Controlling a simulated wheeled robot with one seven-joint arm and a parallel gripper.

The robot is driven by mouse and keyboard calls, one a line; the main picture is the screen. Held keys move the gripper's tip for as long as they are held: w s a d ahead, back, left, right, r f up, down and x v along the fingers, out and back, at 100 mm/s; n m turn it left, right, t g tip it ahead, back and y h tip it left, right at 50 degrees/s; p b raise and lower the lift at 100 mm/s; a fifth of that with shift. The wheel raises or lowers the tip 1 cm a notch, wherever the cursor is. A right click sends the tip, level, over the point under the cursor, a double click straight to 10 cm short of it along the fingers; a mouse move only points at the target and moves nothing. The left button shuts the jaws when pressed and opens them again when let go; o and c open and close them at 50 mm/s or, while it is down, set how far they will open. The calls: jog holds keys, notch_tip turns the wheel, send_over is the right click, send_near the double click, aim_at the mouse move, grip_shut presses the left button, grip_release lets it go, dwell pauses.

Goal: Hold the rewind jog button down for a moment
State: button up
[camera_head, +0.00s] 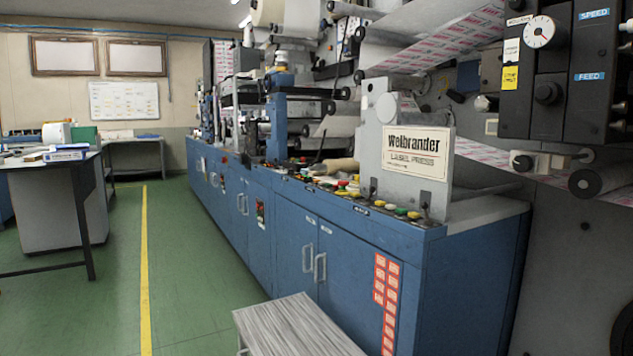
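The label press (270,235) is a long blue cabinet machine running from the middle back to the right. A row of small coloured buttons (400,211), green, yellow and red, sits along its top front edge below the Welbrander sign (418,152). More coloured buttons (342,187) sit further left on the same top. The labels beside the buttons are too small to read, so I cannot tell which one is the rewind jog button. My gripper is not in view.
A grey slatted step or bench (298,328) stands in front of the press. A dark control box (548,92) with a dial hangs at the upper right, near web rollers (598,176). A table (50,165) stands at left. The green floor with a yellow line (145,270) is clear.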

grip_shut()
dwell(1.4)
